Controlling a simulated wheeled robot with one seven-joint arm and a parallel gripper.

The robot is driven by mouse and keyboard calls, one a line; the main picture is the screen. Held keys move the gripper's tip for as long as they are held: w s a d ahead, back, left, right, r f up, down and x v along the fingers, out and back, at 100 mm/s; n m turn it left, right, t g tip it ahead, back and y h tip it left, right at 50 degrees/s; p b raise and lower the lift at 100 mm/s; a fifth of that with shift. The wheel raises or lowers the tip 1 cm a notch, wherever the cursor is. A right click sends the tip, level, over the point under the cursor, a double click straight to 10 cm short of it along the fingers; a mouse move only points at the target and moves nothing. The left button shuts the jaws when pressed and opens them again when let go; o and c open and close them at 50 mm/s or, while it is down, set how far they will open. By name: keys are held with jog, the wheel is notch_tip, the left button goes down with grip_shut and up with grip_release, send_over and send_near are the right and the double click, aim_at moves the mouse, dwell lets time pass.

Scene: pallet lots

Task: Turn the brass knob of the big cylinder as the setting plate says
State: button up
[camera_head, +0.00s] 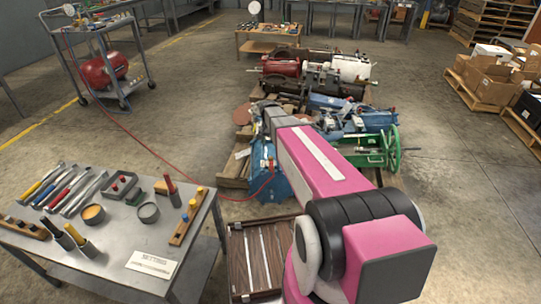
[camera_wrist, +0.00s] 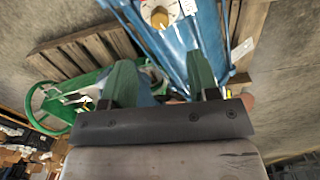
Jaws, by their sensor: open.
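In the wrist view a brass knob (camera_wrist: 159,17) sits on a round white dial near the top edge, on a long blue body (camera_wrist: 181,42) that looks like a cylinder. My gripper (camera_wrist: 161,72) is open, with its two dark green fingers apart and nothing held between them. The knob lies beyond the fingertips, apart from them. In the head view a blue body (camera_head: 265,160) shows beside my arm, partly hidden; the knob cannot be made out there. A white plate with print (camera_head: 152,264) lies on the near table; its text is too small to read.
The grey tool table (camera_head: 110,235) carries files, cups and handles. A red hose (camera_head: 165,160) crosses the floor to the blue body. A green frame with a wheel (camera_head: 390,150) and other machine parts crowd the pallet. Open floor lies right of the pallet.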

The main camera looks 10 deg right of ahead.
aim_at(271, 158)
jog(key=f+n, duration=0.2)
jog(key=f, duration=0.1)
jog(key=f+n, duration=0.2)
jog(key=f, duration=0.2)
jog(key=f+n, duration=0.2)
jog(key=f, duration=0.1)
jog(key=shift+s+d+f+n, duration=0.2)
jog(key=shift+f+n, duration=0.2)
jog(key=c, duration=0.9)
